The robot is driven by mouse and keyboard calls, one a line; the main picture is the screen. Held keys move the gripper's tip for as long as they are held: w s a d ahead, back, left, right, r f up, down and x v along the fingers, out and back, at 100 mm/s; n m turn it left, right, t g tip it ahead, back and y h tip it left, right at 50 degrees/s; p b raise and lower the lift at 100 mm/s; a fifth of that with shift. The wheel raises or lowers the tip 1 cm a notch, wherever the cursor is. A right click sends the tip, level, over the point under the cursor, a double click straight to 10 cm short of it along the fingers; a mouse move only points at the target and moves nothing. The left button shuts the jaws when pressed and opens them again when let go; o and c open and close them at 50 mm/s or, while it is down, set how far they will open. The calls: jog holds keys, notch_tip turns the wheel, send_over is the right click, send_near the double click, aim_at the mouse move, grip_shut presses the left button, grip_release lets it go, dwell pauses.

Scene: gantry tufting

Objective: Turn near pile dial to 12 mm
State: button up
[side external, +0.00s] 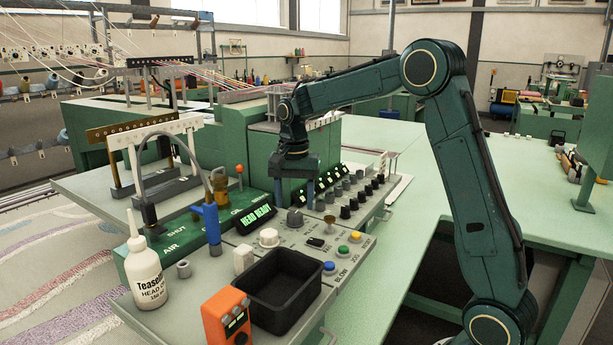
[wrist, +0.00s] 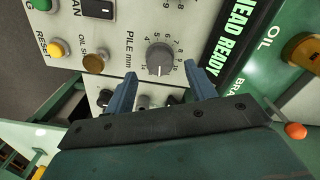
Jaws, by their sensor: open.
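In the side view a grey dial (side external: 295,218) stands just right of the lit "HEAD READY" display. My gripper (wrist: 160,72) is open and empty, with one blue finger to each side of the dial in the picture. In the side view my gripper (side external: 294,194) is above the panel, fingers down, apart from the dial.
The "HEAD READY" display (side external: 256,217) is beside the dial. Rows of dark knobs (side external: 349,206) stand to the right, and a white knob (side external: 268,237) in front.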

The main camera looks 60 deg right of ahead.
aim_at(296, 215)
notch_tip(296, 215, up, 11)
dwell(0.5)
jog(key=s+a+r+n+t, duration=0.2)
jog(key=s+a+n, duration=0.25)
jog(key=s, duration=0.25)
jog(key=s+a+f+n+t, duration=0.1)
jog(key=s+a+f+n, duration=0.1)
jog(key=s, duration=0.4)
jog(key=s+a+f+n+t, duration=0.1)
jog(key=s+a+f+n, duration=0.2)
jog(key=s, duration=0.4)
jog(key=s+a+f+n+t, duration=0.1)
jog(key=s+a+f+n, duration=0.1)
jog(key=s, duration=0.4)
jog(key=shift+s+a+f+n+t, duration=0.3)
jog(key=shift+a+f+n, duration=0.15)
jog(key=shift+n, duration=0.4)
